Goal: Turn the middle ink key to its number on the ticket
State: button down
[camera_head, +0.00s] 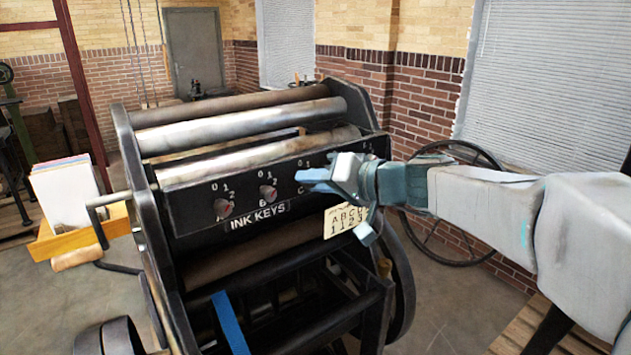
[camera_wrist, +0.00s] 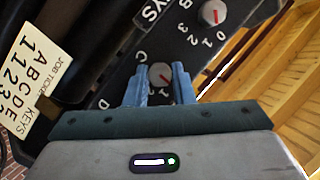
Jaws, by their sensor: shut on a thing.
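The ink keys are round grey knobs on the press's dark panel, each with a red pointer line and a number scale. The middle key, C (camera_wrist: 159,74), sits between the blue fingers of my gripper (camera_wrist: 163,85) in the wrist view. The fingers are shut on it, one on each side. Its pointer slants and part of its scale is hidden. In the head view my gripper (camera_head: 318,180) covers that key. The job ticket (camera_head: 345,218) shows letters over numbers; it also shows in the wrist view (camera_wrist: 38,75), where 1 1 2 3 is readable and the last is unclear.
Key A (camera_head: 223,208) and key B (camera_head: 267,192) are to the left of my gripper in the head view. Metal rollers (camera_head: 240,127) lie above the panel. A flywheel (camera_head: 450,200) stands behind my arm. A wooden tray with paper (camera_head: 70,240) is at the left.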

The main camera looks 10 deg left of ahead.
jog(key=shift+f+b, duration=0.2)
jog(key=shift+b, duration=0.35)
jog(key=m+b, duration=0.1)
jog(key=b, duration=0.1)
jog(key=y+b, duration=0.1)
jog(key=shift+d+f+m+b, duration=0.1)
jog(key=shift+f+m+b, duration=0.2)
jog(key=shift+m+b, duration=0.1)
jog(key=m+y+b, duration=0.1)
jog(key=b, duration=0.2)
jog(key=m+y+b, duration=0.1)
jog(key=m+b, duration=0.1)
jog(key=b, duration=0.2)
jog(key=shift+f+m+g, duration=0.15)
jog(key=shift+m+g, duration=0.15)
jog(key=m+y+b, duration=0.1)
jog(key=m+b, duration=0.1)
jog(key=b, duration=0.1)
jog(key=m+t+y+b, duration=0.1)
jog(key=m+b, duration=0.2)
jog(key=shift+m+t+y+b, duration=0.4)
jog(key=shift+m+t+b, duration=0.5)
jog(key=shift+m+b, duration=1.05)
jog(key=shift+m, duration=0.25)
jog(key=c, duration=1.2)
grip_release()
jog(key=shift+c, duration=0.2)
